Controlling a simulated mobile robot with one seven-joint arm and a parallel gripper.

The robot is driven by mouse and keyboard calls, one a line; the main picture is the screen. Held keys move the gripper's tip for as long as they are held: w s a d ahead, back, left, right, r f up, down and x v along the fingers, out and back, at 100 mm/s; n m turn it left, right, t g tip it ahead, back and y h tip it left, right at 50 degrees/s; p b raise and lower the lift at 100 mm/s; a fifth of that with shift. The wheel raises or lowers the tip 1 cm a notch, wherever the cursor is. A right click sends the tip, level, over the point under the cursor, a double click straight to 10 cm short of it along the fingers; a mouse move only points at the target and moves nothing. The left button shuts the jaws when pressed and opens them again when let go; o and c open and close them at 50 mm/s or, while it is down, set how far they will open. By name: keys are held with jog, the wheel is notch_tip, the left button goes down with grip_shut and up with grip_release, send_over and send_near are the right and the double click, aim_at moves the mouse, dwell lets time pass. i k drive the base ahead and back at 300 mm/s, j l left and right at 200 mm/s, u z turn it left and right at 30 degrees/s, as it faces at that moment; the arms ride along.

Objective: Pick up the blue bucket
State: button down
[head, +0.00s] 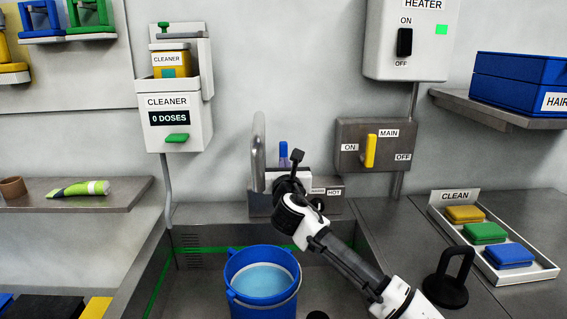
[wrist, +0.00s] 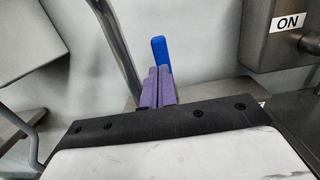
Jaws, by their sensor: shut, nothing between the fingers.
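The blue bucket (head: 262,309) stands upright in the metal sink below the tap, with light blue water inside; its lower part is cut off by the picture edge. It is not visible in the wrist view. My gripper (head: 284,162) is up at the tap block, above and behind the bucket and apart from it. In the wrist view its purple fingers (wrist: 157,86) are together with nothing between them. A blue tap lever (wrist: 160,52) stands just beyond the fingertips; whether they touch it I cannot tell.
The grey tap spout (head: 258,150) rises left of my gripper. A MAIN switch box (head: 348,136) is on the wall to the right. A tray (head: 532,277) of coloured sponges and a black handled object (head: 447,285) are on the right counter. A cleaner dispenser (head: 179,122) hangs left.

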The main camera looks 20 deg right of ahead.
aim_at(261, 281)
jog(key=k+l, duration=0.75)
jog(key=k, duration=0.1)
